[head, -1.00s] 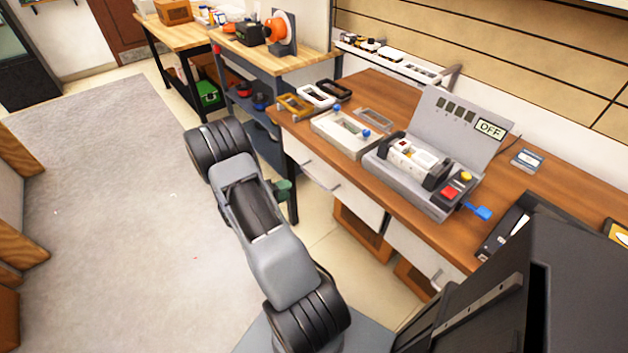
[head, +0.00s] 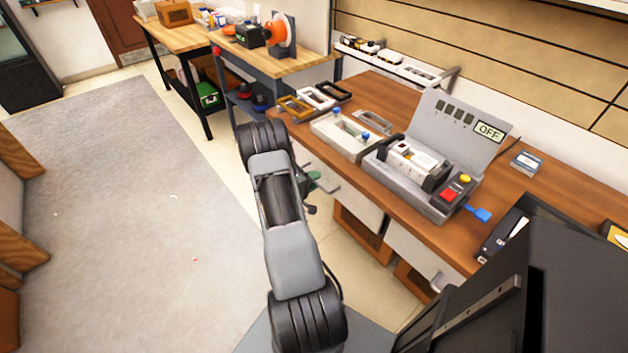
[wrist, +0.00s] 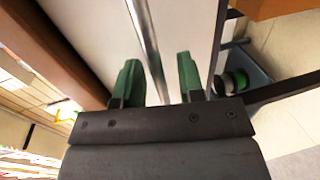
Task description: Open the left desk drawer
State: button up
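The left desk drawer has a white front (head: 357,197) under the wooden desk top, and it looks closed. My arm partly hides its left side in the head view. A long silver bar handle (wrist: 146,40) runs across the white front in the wrist view. My gripper (wrist: 157,65) has two green fingers spread apart, one on each side of the handle. No contact between fingers and handle shows. In the head view my gripper (head: 318,183) is by the left part of the drawer front, mostly hidden behind my arm.
The wooden desk top (head: 385,95) holds a grey device with an OFF display (head: 489,131) and a white tray-like fixture (head: 345,132). A second white drawer (head: 418,255) is further right. A workbench (head: 270,65) stands at the left back.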

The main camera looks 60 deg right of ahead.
jog(key=shift+c, duration=0.4)
grip_shut()
